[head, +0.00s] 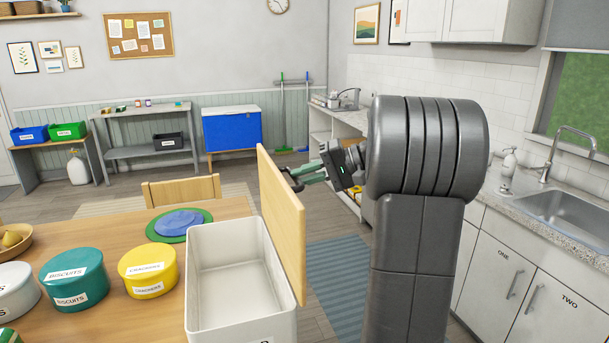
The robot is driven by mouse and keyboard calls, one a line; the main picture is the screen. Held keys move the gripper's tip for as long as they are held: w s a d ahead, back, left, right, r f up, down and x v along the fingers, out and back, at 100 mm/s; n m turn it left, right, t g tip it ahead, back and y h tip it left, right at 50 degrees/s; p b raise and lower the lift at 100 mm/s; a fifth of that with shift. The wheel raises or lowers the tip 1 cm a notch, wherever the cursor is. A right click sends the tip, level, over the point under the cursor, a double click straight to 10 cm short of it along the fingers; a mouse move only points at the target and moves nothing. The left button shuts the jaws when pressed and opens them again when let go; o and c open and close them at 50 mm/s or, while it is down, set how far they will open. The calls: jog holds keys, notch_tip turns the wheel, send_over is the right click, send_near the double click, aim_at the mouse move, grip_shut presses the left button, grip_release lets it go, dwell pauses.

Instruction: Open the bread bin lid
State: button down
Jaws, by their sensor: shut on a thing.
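The bread bin (200,293) is a white, deep box on the wooden table, its inside open to view and looking empty. Its wooden lid (280,222) stands about upright along the bin's right side. My gripper (297,177) is at the upper part of the lid, on its right side, with green fingers shut on the lid's dark handle (291,180). Part of the handle is hidden by the fingers and the lid. My arm reaches in from the right.
Left of the bin stand a yellow crackers tin (148,270), a teal biscuits tin (74,279) and a white tin (14,290). Green and blue plates (180,224) lie behind it. A chair (181,191) stands beyond the table. Open floor lies right of the lid.

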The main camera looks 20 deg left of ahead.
jog(key=shift+s+f, duration=0.1)
jog(key=shift+f, duration=0.75)
jog(key=c, duration=1.6)
grip_release()
jog(key=shift+o, duration=1)
jog(key=shift+a, duration=0.2)
jog(key=shift+a+r, duration=0.1)
jog(key=shift+r, duration=0.05)
jog(key=shift+r, duration=0.1)
jog(key=b+v, duration=0.1)
jog(key=v, duration=1.3)
jog(key=shift+w, duration=0.2)
jog(key=shift+a, duration=0.15)
